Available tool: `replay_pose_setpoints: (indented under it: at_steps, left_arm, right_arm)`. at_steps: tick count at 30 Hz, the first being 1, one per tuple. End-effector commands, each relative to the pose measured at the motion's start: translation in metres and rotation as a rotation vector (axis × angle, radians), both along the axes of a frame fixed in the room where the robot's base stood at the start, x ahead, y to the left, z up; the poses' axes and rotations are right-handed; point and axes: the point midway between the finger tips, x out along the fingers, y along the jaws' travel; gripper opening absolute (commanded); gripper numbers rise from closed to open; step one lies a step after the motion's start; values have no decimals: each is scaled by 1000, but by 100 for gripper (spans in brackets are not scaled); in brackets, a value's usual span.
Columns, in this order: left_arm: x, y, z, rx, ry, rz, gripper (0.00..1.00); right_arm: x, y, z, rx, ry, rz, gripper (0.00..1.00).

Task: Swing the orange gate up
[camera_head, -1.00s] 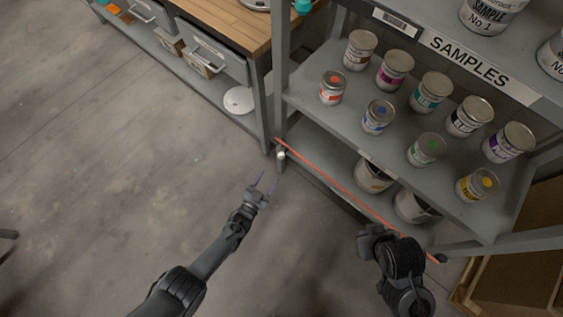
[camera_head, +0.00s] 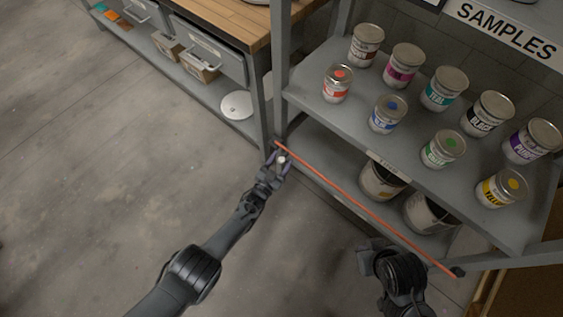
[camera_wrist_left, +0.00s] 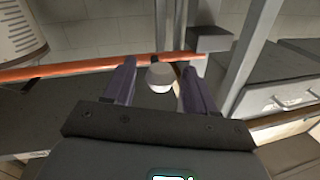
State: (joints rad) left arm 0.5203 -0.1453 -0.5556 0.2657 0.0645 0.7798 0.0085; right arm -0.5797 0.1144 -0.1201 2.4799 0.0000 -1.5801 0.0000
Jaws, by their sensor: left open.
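The orange gate (camera_head: 362,206) is a thin bar that slants across the front of the rack's lower shelf, from the left post down to the right. In the left wrist view the bar (camera_wrist_left: 75,67) crosses behind my fingers.
Several small paint cans (camera_head: 388,114) stand on the shelf above the gate. Larger cans (camera_head: 382,181) stand behind the bar on the lower shelf. A workbench (camera_head: 228,22) with drawers adjoins the rack at left. The floor (camera_head: 110,170) at left is clear.

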Motion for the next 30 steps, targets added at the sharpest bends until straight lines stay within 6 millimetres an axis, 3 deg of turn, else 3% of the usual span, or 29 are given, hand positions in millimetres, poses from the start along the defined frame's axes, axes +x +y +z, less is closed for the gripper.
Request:
replay_pose_setpoints:
  at_steps: [13, 24, 30]
  left_arm:
    - [6, -3, 0, 0, 0, 0, 56]
    - [6, -3, 0, 1, 0, 0, 0]
    - [6, -3, 1, 1, -1, 1, 0]
  right_arm:
    - [0, -3, -5, -11, 0, 7, 0]
    - [0, -2, -5, -7, 0, 5, 0]
    - [0, -1, -5, -3, 1, 1, 0]
